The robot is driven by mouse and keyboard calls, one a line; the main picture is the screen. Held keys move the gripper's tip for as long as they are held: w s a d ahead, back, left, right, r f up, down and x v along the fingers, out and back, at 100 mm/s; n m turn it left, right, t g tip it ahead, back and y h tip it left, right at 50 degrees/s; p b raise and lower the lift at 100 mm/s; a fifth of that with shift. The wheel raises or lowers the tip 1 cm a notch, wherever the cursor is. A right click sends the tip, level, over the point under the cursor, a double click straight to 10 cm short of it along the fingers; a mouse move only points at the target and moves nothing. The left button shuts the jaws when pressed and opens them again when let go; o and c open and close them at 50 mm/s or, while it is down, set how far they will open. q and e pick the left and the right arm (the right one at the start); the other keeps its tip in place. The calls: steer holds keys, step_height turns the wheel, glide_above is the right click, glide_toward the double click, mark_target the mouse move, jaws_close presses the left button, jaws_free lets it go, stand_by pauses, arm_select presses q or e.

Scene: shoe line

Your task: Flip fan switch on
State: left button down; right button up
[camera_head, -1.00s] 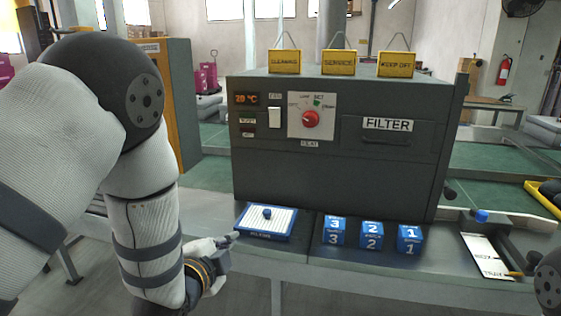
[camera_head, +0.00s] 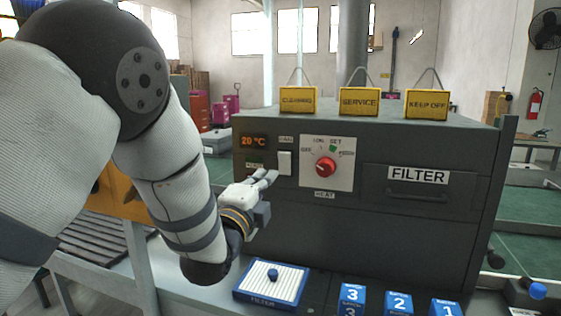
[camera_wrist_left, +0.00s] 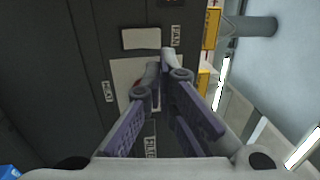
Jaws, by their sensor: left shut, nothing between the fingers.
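The fan switch (camera_head: 285,162) is a white rocker on the dark grey machine's front, left of the heat dial's panel. In the left wrist view the white switch (camera_wrist_left: 141,39) shows beside a FAN label (camera_wrist_left: 175,36). My left gripper (camera_head: 270,177) is shut and empty, just below and left of the switch in the head view. In the left wrist view its fingertips (camera_wrist_left: 164,63) lie just below the switch, over the dial's light panel. I cannot tell whether they touch the machine. The switch's on or off position is unclear. My right gripper is not in view.
A red heat knob (camera_head: 326,167) sits right of the switch, and a FILTER drawer (camera_head: 417,183) farther right. Yellow signs, such as SERVICE (camera_head: 360,100), stand on top. A blue-rimmed filter tray (camera_head: 246,296) and blue numbered blocks (camera_head: 399,304) lie below.

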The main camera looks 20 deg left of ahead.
mark_target(284, 154)
arm_select(q)
steer(key=w, duration=0.3)
steer(key=w+b, duration=0.1)
steer(key=w, duration=0.2)
steer(key=w+r, duration=0.1)
steer(key=w, duration=0.2)
steer(key=shift+w+d, duration=0.15)
steer(key=shift+w, duration=0.15)
steer(key=shift+w+r, duration=0.2)
steer(key=shift+w, duration=0.05)
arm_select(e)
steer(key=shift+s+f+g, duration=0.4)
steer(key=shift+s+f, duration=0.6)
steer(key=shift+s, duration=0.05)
